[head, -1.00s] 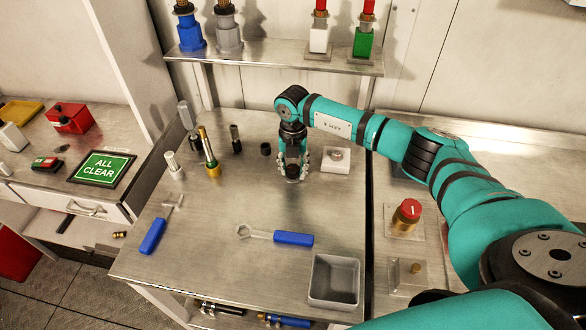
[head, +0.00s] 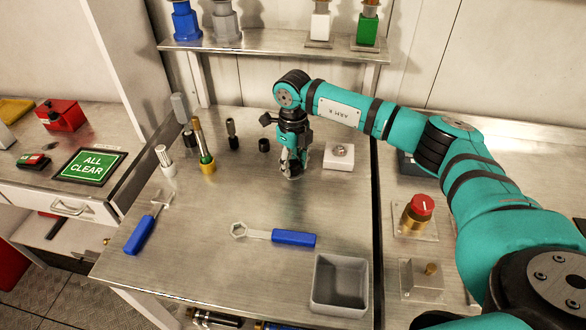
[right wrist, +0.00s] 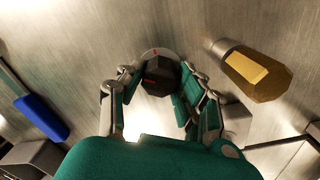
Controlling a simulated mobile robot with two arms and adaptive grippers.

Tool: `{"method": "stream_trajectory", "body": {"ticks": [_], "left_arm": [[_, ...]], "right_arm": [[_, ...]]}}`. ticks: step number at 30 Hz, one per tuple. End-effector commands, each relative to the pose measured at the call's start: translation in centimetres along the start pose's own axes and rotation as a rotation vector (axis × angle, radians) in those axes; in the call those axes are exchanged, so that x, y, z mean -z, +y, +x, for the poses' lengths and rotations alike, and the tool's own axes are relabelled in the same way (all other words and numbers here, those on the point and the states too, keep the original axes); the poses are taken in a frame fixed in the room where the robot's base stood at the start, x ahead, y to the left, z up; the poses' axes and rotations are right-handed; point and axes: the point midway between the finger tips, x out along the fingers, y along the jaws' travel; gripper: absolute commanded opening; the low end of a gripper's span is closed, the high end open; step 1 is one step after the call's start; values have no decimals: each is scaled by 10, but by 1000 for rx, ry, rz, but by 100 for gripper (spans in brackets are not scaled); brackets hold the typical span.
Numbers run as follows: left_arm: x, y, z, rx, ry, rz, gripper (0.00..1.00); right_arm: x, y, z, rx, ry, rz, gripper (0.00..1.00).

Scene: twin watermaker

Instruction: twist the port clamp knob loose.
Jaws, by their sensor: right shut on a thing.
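The port clamp knob (right wrist: 157,78) is a dark faceted knob with a red mark. It sits on a pale round base (right wrist: 156,53) with a small red mark. My right gripper (head: 291,171) points down at the bench top, with its fingers on both sides of the knob. In the right wrist view my right gripper (right wrist: 158,88) is shut on the knob. In the head view the fingers mostly hide the knob. My left gripper is in no frame.
A white block (head: 338,157) stands right of the gripper, and a short black cylinder (head: 264,145) left of it. A blue-handled wrench (head: 294,238) and an open grey bin (head: 340,257) lie nearer.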

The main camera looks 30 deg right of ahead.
Motion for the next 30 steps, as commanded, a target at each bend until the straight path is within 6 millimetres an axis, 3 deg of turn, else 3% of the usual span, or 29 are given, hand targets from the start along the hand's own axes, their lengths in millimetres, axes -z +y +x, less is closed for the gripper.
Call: {"method": "stream_trajectory", "body": {"ticks": [15,30], "left_arm": [[-3,1,31,0,0,0,40],[-4,1,38,-1,-1,1,40]], "right_arm": [[-1,-1,0,3,-5,-414,3],[-1,-1,-2,3,-4,-550,3]]}}
